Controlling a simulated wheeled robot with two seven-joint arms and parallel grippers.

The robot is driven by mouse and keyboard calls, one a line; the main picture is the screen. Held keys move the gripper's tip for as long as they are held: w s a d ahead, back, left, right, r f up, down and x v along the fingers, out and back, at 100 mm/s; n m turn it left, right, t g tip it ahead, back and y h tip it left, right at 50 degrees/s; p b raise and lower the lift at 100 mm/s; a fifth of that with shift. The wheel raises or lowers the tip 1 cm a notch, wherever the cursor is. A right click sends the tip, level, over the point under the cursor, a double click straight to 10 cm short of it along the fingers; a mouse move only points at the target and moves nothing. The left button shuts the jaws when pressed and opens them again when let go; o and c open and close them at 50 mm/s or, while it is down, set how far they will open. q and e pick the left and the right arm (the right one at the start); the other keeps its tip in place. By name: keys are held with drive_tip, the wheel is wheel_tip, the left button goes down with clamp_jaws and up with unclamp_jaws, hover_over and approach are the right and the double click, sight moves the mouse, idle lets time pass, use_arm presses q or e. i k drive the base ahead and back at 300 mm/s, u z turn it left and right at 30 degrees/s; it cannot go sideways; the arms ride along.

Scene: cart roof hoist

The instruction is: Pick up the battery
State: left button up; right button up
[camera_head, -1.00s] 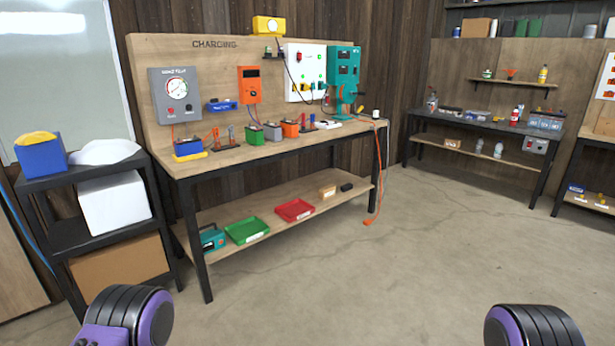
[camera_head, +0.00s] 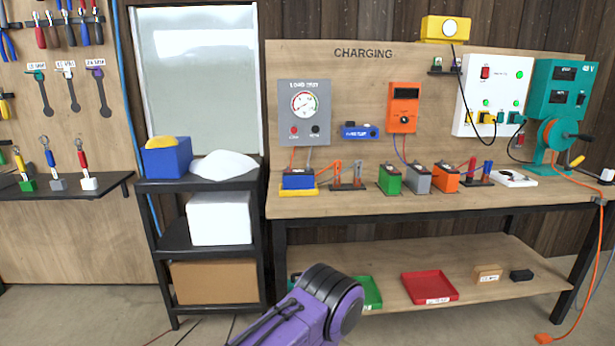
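Several battery-like blocks stand on the wooden charging bench (camera_head: 330,206). A blue one (camera_head: 298,181) sits in a yellow tray below the grey load-test panel (camera_head: 304,112). A green one (camera_head: 389,179), a grey one (camera_head: 418,178) and an orange one (camera_head: 445,178) stand in a row to its right. The frame does not show which one the task means. Only a purple and black part of one of my arms shows at the bottom middle. Neither gripper is in view.
A red tray (camera_head: 430,288) and a partly hidden green tray (camera_head: 372,291) lie on the lower shelf. An orange cable (camera_head: 590,262) hangs at the right.

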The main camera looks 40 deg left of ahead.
sight(300, 179)
drive_tip(key=u, duration=0.5)
drive_tip(key=i, duration=1.3)
drive_tip(key=u, duration=0.7)
